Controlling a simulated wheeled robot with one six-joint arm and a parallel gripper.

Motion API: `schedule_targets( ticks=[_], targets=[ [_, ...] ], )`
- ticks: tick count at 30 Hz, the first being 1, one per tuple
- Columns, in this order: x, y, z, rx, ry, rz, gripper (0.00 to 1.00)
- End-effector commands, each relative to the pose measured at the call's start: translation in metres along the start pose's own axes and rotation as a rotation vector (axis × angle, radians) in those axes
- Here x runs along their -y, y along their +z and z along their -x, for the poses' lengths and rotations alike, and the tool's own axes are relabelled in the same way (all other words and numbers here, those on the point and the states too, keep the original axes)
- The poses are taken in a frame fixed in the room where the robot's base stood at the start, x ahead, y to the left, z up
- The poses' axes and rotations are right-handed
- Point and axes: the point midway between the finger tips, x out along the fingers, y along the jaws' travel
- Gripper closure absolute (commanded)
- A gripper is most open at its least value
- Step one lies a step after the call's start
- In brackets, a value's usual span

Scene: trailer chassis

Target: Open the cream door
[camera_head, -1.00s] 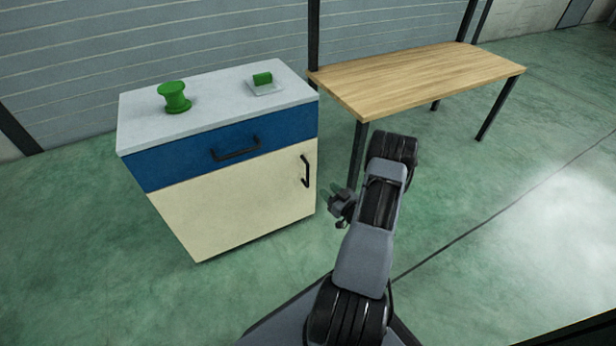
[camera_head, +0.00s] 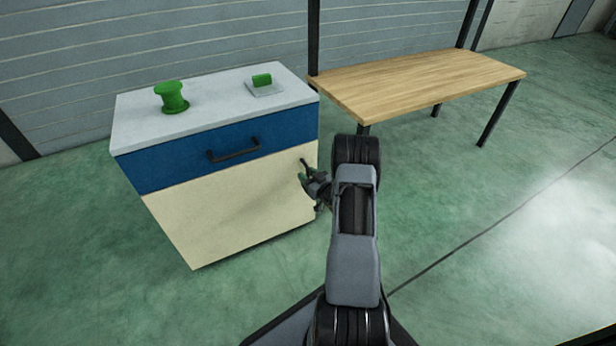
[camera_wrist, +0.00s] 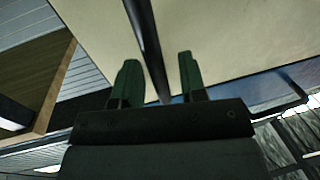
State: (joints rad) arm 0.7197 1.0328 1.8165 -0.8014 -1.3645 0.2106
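The cream door (camera_head: 225,210) is the lower front of a cabinet and looks closed. Its black upright bar handle (camera_head: 304,163) is at the upper right of the door; my gripper (camera_head: 308,176) hides its lower part. In the wrist view the handle (camera_wrist: 145,38) runs between the two green-tipped fingers of my gripper (camera_wrist: 158,80). The fingers are open on either side of it, with a visible gap on each side. The cream door (camera_wrist: 230,40) also fills the upper right of the wrist view.
Above the door is a blue drawer (camera_head: 185,164) with a black handle (camera_head: 234,150). A green spool-shaped object (camera_head: 171,97) and a green block on a pale plate (camera_head: 263,82) stand on top. A wooden table (camera_head: 420,78) stands to the right. Floor before the cabinet is clear.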

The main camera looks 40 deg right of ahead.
Motion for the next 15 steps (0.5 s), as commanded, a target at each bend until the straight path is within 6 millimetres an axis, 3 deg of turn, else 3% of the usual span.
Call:
schedule_targets(
  ticks=[5,15],
  targets=[
    [0.0000,-0.0003,0.0000,0.000,0.000,0.000,0.61],
    [0.0000,-0.0001,0.0002,0.000,0.000,0.000,0.93]
  ],
)
